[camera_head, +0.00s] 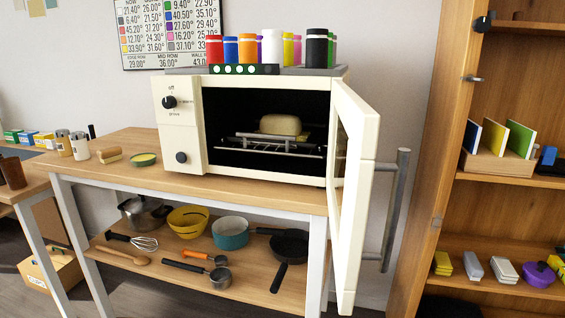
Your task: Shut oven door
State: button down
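The white oven (252,128) stands on a wooden table. Its door (351,196) is hinged on the right side and swung wide open toward me, with its edge reaching out past the table front. A grey bar handle (396,205) is on the door's outer face, to the right. Inside the dark cavity, a pale loaf-like item (280,125) sits on a wire rack (270,145). My gripper is not in view.
A tall wooden cabinet (421,170) with open shelves stands close to the right of the door. Several coloured jars (272,46) stand on the oven top. Pans and utensils lie on the lower shelf (170,262).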

aim_at(354, 125)
jog(key=l+u, duration=0.3)
jog(key=l, duration=0.95)
jog(key=k+l+u, duration=0.1)
jog(key=k, duration=0.5)
jog(key=k+l+u, duration=0.1)
jog(key=k, duration=0.5)
